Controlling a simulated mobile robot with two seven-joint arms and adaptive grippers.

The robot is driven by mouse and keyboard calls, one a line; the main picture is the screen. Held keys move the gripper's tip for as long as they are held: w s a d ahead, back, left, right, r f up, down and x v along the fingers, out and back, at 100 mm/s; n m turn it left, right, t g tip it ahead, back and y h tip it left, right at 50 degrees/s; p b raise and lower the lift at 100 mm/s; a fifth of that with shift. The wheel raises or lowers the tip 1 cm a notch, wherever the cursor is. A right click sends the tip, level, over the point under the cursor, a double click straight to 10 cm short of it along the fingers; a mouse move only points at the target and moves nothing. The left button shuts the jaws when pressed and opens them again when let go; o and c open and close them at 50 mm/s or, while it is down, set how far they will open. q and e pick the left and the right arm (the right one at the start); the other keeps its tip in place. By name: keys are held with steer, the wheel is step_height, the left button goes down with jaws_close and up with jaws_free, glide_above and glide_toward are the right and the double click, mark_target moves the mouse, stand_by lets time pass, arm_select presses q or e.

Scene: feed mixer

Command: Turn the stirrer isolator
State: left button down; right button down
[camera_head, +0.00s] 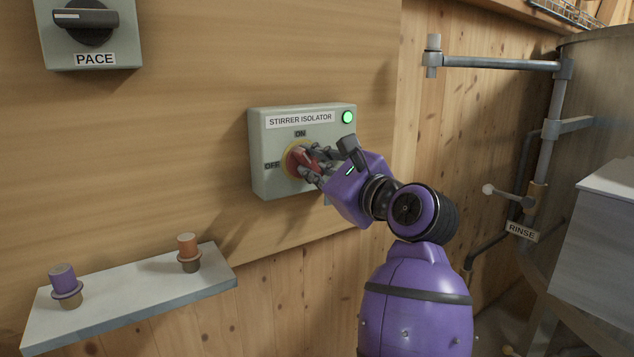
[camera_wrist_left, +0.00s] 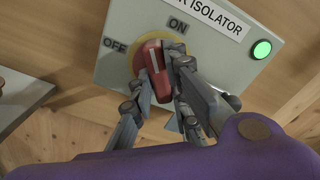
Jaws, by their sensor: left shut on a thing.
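The stirrer isolator is a grey-green box (camera_head: 262,158) on the wooden wall, with ON at the top and OFF at the left of its dial. Its red knob (camera_head: 303,158) sits on a yellow ring and is partly covered by my fingers in the head view. A green lamp (camera_head: 347,117) glows at the box's upper right. My left gripper (camera_head: 310,165) is shut on the red knob. In the left wrist view the fingers stand on both sides of the knob (camera_wrist_left: 153,70), whose pale mark points up, nearer ON than OFF. My right gripper is not in view.
A PACE dial (camera_head: 88,22) is on the wall at the upper left. A shelf (camera_head: 130,292) at the lower left holds a purple and an orange peg-like piece. Pipework, a RINSE label (camera_head: 521,232) and a large vat stand at the right.

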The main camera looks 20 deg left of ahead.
arm_select(q)
steer(key=n+b, duration=0.4)
steer(key=shift+f+n, duration=0.15)
steer(key=shift+n, duration=0.15)
steer(key=n+b, duration=0.3)
steer(key=shift+r+n+b, duration=0.2)
steer(key=shift+n+b, duration=0.6)
steer(key=shift+n, duration=0.5)
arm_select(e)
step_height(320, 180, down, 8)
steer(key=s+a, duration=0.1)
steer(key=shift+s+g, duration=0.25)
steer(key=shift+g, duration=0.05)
arm_select(q)
steer(key=shift+r+n, duration=0.1)
steer(key=shift+n, duration=0.2)
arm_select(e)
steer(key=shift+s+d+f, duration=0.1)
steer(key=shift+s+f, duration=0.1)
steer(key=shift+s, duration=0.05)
arm_select(q)
steer(key=c, duration=1.7)
jaws_free()
steer(key=shift+d, duration=0.15)
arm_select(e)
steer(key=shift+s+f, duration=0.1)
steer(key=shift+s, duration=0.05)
